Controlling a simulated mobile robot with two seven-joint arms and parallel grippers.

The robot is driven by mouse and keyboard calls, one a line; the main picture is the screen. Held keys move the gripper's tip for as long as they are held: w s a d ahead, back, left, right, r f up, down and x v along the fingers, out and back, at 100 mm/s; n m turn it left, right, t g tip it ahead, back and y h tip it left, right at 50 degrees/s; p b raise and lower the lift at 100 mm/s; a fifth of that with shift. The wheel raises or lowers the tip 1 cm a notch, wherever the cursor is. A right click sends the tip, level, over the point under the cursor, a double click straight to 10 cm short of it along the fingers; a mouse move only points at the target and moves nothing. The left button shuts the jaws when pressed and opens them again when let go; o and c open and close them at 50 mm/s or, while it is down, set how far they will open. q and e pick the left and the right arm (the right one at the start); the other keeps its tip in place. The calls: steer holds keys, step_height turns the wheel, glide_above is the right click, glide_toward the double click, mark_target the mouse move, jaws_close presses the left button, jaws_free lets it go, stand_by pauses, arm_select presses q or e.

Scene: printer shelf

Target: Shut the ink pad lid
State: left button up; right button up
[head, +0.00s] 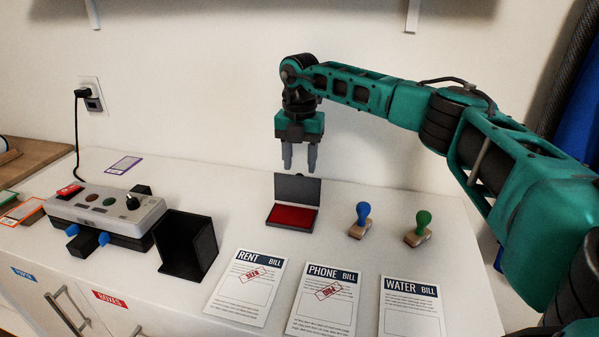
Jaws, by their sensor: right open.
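The ink pad (292,217) lies on the white countertop near the middle, its red pad showing. Its dark lid (298,188) stands raised along the pad's back edge. My right gripper (299,168) points down just above and behind the lid, with its two grey fingers apart and nothing between them. The fingertips end near the lid's top edge in the picture; I cannot tell whether they touch it. My left gripper is not in view.
A blue-handled stamp (361,218) and a green-handled stamp (420,228) stand right of the pad. Rent (247,285), phone (325,298) and water (411,306) bills lie in front. A black open box (188,243) and a grey control box (108,212) stand left.

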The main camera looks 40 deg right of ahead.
mark_target(298, 187)
steer(key=shift+f, duration=1.35)
jaws_close()
